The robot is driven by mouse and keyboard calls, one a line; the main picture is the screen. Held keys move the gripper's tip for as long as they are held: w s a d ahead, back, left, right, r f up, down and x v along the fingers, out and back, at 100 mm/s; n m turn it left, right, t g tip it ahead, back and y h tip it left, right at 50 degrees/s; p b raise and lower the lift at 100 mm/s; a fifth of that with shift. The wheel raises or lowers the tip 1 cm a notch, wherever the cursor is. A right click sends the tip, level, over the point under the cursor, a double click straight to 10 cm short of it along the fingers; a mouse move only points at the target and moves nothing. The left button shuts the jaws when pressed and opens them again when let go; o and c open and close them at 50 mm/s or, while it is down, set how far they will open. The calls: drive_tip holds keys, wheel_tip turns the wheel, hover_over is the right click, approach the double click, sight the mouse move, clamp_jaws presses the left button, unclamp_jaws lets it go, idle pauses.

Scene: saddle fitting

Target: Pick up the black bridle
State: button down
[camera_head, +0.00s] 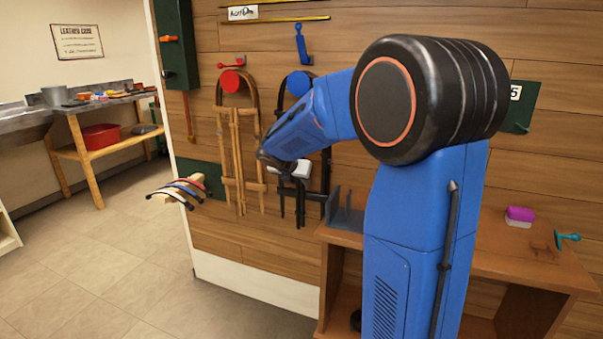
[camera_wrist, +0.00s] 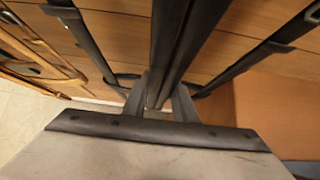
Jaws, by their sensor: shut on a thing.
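The black bridle (camera_head: 300,212) hangs on the wooden wall from a holder with a blue disc (camera_head: 298,82). Its upper part is partly hidden behind my blue arm. In the wrist view its dark central straps (camera_wrist: 172,45) run down between my fingers. My gripper (camera_wrist: 160,103) is shut on these straps, and the bridle still hangs at the wall. In the head view my gripper's fingertips are hard to make out against the dark straps.
A tan bridle (camera_head: 238,150) hangs just left, under a red disc (camera_head: 231,81). A wooden saddle rack (camera_head: 180,190) juts out lower left. A brown bench (camera_head: 500,262) with a purple-topped brush (camera_head: 519,216) stands right. The floor at left is clear.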

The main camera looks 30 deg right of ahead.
drive_tip(key=s+a+r, duration=0.1)
drive_tip(key=s+a, duration=0.7)
drive_tip(key=a, duration=0.2)
wheel_tip(320, 180, up, 14)
drive_tip(key=shift+a, duration=0.15)
idle(0.8)
